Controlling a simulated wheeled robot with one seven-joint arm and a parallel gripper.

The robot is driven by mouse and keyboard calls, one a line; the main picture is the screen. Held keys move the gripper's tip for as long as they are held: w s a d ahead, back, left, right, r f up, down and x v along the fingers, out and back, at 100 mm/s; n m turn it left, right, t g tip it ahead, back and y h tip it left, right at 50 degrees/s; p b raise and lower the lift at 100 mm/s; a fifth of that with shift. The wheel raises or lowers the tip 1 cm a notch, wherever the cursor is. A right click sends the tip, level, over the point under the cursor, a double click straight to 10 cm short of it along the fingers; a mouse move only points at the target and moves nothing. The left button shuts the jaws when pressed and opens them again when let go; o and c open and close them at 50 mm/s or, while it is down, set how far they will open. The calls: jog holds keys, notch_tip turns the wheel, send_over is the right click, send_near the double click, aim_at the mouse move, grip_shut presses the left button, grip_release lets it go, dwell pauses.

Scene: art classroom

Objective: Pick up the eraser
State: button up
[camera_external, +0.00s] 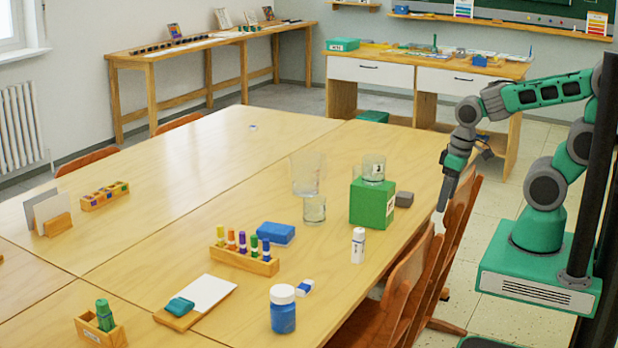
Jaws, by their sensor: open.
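A small white block with a blue sleeve, which looks like the eraser (305,287), lies on the wooden table near its right edge. It lies just behind a blue jar with a white lid (283,309) and in front of a white glue stick (358,245). My gripper (442,207) points down beyond the table's right edge, above the chairs. It is well behind and to the right of the eraser, apart from it. The gripper is open, seen from the side, with nothing visible in it.
A green box (371,205) with a glass on top stands near my gripper, beside a grey block (404,199) and clear glasses. A wooden marker holder (245,262) and blue block (276,233) lie left of the eraser. Wooden chairs (400,290) line the right edge.

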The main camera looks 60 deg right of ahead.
jog(key=c, duration=0.7)
jog(key=w+a+r+n+y, duration=0.1)
jog(key=w+a+r+n, duration=0.25)
jog(key=w+a, duration=0.3)
jog(key=n+g+y, duration=0.2)
jog(key=n+y, duration=0.1)
jog(key=n, duration=1.1)
send_near(305, 284)
jog(key=x, duration=0.8)
jog(key=shift+a+f+b, duration=0.1)
jog(key=shift+f+b, duration=0.15)
jog(key=shift+b, duration=0.1)
